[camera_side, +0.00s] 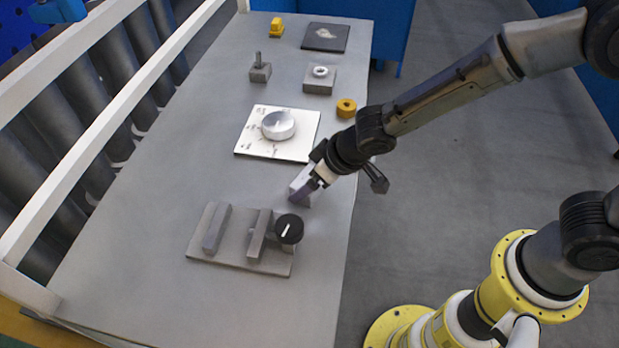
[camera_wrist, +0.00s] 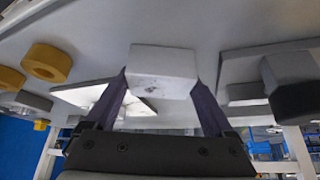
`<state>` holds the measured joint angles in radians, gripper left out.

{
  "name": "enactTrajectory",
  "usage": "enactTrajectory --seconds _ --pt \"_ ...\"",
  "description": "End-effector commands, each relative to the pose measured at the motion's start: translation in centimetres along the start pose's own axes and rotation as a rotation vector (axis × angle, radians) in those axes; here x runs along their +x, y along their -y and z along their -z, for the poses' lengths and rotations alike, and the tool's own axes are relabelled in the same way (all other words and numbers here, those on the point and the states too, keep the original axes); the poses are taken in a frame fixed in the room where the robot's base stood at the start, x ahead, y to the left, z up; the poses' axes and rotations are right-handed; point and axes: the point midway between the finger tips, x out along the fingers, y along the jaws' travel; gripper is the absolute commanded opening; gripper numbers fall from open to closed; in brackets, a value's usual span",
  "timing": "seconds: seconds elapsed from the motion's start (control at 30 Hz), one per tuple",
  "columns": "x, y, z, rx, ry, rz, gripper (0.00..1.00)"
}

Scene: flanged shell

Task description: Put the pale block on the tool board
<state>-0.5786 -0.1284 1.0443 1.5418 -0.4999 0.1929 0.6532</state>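The pale block (camera_wrist: 163,72) sits between the two purple fingers of my gripper (camera_wrist: 162,88) in the wrist view, with a finger against each side. In the side view the block (camera_side: 299,187) is at the fingertips of my gripper (camera_side: 306,190), near the table's right edge; I cannot tell whether it touches the table. No board is labelled as the tool board. A grey board (camera_side: 222,252) with two upright bars and a black knob lies in front, left of my gripper. A dark square board (camera_side: 325,37) with a pale mark lies at the far end.
A white panel (camera_side: 247,147) with a round dial lies just behind my gripper. A yellow ring (camera_side: 346,108), a grey block with a ring (camera_side: 319,80), a grey block with a peg (camera_side: 260,72) and a yellow piece (camera_side: 277,28) stand farther back. The table's left side is clear.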

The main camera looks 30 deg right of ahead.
Motion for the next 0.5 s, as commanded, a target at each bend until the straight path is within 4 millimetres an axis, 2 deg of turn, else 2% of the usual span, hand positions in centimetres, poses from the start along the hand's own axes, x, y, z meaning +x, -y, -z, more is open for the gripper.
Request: enactTrajectory --seconds 0.07,0.37,0.5 --pt "0.0 0.0 0.0 0.000 -0.001 0.000 1.00" --pt "-0.2 0.0 0.1 0.001 0.000 0.000 1.00" --pt "-1.7 0.0 0.3 0.001 -0.003 0.000 1.00"
